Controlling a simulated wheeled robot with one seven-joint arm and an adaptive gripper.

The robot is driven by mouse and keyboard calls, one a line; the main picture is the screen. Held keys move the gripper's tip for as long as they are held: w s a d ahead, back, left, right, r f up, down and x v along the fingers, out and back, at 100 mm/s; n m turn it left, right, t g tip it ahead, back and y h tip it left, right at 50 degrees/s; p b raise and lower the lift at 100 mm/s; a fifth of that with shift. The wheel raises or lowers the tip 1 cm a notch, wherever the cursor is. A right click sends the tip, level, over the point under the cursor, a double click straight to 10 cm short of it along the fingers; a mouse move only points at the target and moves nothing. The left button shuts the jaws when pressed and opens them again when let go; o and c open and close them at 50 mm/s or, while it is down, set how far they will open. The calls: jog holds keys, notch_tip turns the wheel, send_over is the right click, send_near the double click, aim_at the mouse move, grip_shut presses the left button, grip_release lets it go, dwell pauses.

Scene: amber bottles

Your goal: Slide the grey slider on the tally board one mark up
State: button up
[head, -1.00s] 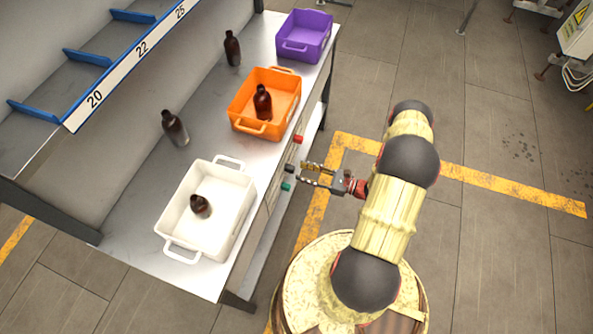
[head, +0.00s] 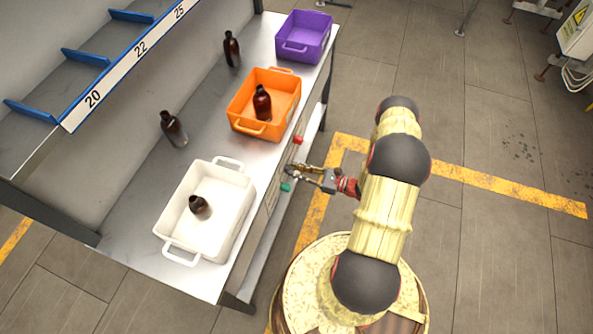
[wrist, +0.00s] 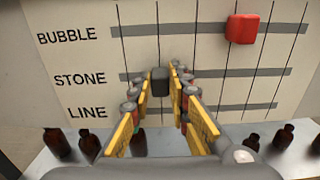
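The tally board (wrist: 84,22) fills the upper wrist view, with rows BUBBLE, STONE and LINE crossed by thin vertical mark lines. The dark grey slider (wrist: 160,81) sits on the STONE bar, near the second visible line from the left. My gripper (wrist: 159,72) has one finger on each side of it, close, with narrow gaps still showing. In the head view my gripper (head: 290,171) reaches the board on the bench's front edge; the grey slider is hard to make out there.
The red slider (wrist: 242,28) is on the BUBBLE bar, up and right of my fingers. A green slider (head: 286,187) shows in the head view; my left finger mostly hides it in the wrist view. White (head: 237,205), orange (head: 247,127) and purple (head: 294,48) crates and amber bottles stand on the bench.

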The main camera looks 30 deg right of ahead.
grip_shut()
dwell(0.3)
jog(key=shift+d, duration=0.1)
jog(key=w+d+b, duration=0.1)
jog(key=w+d, duration=0.1)
jog(key=d, duration=0.1)
jog(key=shift+w+f+b, duration=0.15)
jog(key=shift+w+b, duration=0.15)
jog(key=shift+b, duration=0.05)
jog(key=shift+w+d, duration=0.25)
jog(key=shift+d, duration=0.2)
jog(key=o, duration=0.6)
grip_release()
jog(key=shift+c, duration=0.2)
